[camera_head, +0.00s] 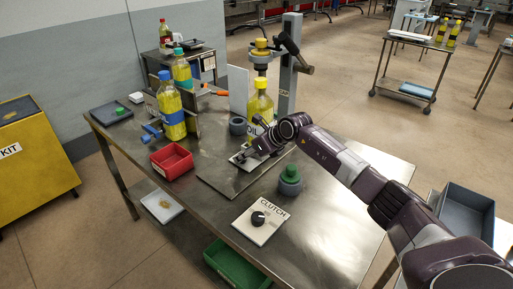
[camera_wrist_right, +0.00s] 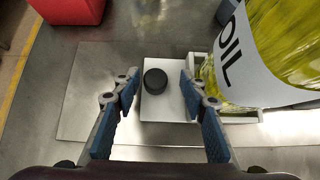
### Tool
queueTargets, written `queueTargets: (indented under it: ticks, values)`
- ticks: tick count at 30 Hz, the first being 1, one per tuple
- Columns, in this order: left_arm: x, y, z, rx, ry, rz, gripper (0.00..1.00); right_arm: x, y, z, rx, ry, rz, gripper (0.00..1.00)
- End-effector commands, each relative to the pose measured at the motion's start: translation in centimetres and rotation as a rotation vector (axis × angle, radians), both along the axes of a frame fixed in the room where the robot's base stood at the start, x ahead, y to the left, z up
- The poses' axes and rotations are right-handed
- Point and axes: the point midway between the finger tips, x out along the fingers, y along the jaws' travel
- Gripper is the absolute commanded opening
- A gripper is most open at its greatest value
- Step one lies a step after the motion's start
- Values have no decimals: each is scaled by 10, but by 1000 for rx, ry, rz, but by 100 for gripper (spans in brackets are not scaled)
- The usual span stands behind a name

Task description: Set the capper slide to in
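In the right wrist view a round black knob (camera_wrist_right: 155,80) sits on a white plate (camera_wrist_right: 170,108), which looks like the capper slide. My right gripper (camera_wrist_right: 159,84) is open, its blue-padded fingers on either side of the knob with gaps visible. The white plate also shows partly in the head view (camera_head: 238,161), where my right gripper (camera_head: 248,156) covers the knob. A yellow OIL bottle (camera_head: 261,100) stands beside the plate, below the capper's press head (camera_head: 262,52) on a grey column (camera_head: 290,65). My left gripper is not in view.
A red bin (camera_head: 171,161) lies left of the plate. A green-topped grey piece (camera_head: 290,180) and a CLUTCH panel (camera_head: 260,222) with a black knob lie nearer on the steel table. More oil bottles (camera_head: 171,108) stand at the left. The table's front right is clear.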

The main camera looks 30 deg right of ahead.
Motion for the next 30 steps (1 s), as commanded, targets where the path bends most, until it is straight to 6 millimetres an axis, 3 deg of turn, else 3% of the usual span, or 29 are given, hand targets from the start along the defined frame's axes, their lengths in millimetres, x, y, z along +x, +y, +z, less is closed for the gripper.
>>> queueTargets:
  ticks: [15,30]
  values:
    - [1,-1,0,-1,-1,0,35,-60,-23,64,-2,-2,-1,39]
    - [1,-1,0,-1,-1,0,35,-68,-25,73,0,-1,-1,39]
